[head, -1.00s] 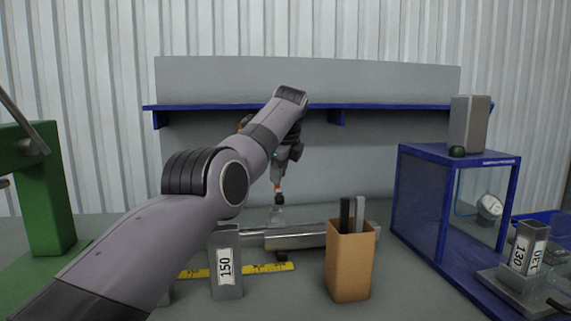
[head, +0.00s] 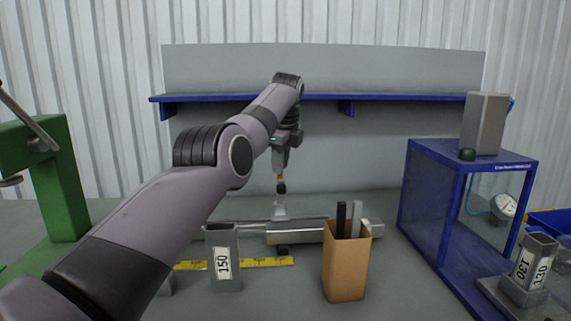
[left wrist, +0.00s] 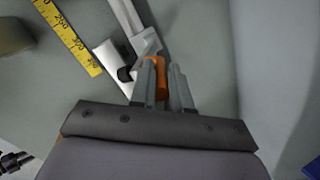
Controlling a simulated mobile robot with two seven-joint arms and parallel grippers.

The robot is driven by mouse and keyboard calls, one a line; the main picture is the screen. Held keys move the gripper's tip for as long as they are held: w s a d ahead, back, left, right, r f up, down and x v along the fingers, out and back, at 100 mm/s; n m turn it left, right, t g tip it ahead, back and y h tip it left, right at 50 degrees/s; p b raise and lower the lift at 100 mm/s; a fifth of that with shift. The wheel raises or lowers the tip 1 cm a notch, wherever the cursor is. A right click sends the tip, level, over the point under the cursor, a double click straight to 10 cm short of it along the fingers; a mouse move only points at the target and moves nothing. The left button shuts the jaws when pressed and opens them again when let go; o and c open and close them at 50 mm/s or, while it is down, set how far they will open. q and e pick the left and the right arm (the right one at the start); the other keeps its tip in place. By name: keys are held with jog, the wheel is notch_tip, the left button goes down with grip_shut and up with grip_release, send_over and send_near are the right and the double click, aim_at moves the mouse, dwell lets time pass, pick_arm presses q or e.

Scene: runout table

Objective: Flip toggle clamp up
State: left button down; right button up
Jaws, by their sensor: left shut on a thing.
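The toggle clamp (head: 279,208) stands at the back of the grey table, by the far side of the metal rail. Its orange handle (left wrist: 161,80) lies between the fingers of my left gripper (left wrist: 165,85) in the left wrist view. In the head view my left gripper (head: 281,180) reaches down at the clamp from above, with a small orange part showing at the fingers. It is shut on the handle. The fingers hide part of the handle, and the clamp is too small in the head view to tell its exact angle. My right gripper is not in view.
A metal rail (head: 295,233) and yellow scale (head: 262,262) lie in front of the clamp. A 150 block (head: 222,280) and a brown box (head: 346,270) with strips stand nearer. A blue-framed case (head: 425,205) is at right; a blue shelf (head: 390,97) is behind.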

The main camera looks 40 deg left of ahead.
aim_at(282, 180)
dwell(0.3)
pick_arm(q)
jog(key=shift+r, duration=0.1)
jog(key=c, duration=1.1)
grip_release()
jog(key=shift+a, duration=0.1)
jog(key=p+v, duration=0.1)
jog(key=v, duration=0.6)
